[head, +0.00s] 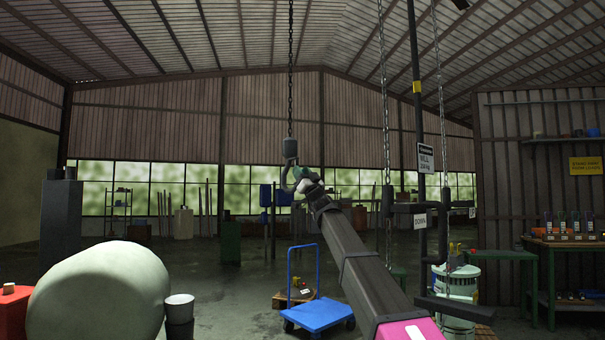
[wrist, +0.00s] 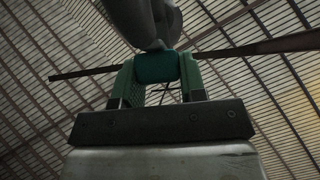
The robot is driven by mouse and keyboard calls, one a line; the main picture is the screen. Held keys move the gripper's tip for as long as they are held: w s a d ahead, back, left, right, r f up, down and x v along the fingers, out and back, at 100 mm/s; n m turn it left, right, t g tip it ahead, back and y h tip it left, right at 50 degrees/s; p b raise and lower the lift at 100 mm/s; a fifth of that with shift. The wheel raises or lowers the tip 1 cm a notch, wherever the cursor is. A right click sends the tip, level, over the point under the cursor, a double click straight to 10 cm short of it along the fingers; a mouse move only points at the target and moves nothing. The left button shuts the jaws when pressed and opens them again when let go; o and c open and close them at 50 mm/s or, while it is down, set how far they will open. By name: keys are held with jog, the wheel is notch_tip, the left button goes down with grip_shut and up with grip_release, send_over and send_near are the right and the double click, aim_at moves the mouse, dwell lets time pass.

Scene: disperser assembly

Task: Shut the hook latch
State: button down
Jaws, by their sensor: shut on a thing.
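A grey hook (head: 288,172) hangs from a chain (head: 291,70) near the middle of the head view. My gripper (head: 305,177) is raised to the right side of the hook, at the end of my dark arm. In the wrist view, my gripper's green fingers (wrist: 157,72) are shut on a teal piece, which looks like the hook latch (wrist: 155,67). The grey hook body (wrist: 145,22) rises just above it. The fingers hide the latch's sides. I cannot tell whether the latch closes the hook's mouth.
A blue platform cart (head: 318,314) stands on the floor below my arm. More chains hang to the right, near a white-green drum (head: 455,290). A pale rounded tank (head: 98,295) fills the lower left. The air left of the hook is clear.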

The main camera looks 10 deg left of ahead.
jog(key=shift+a+f, duration=0.1)
dwell(0.3)
jog(key=c, duration=0.7)
grip_release()
jog(key=v, duration=1)
jog(key=shift+f, duration=0.35)
jog(key=shift+s, duration=0.1)
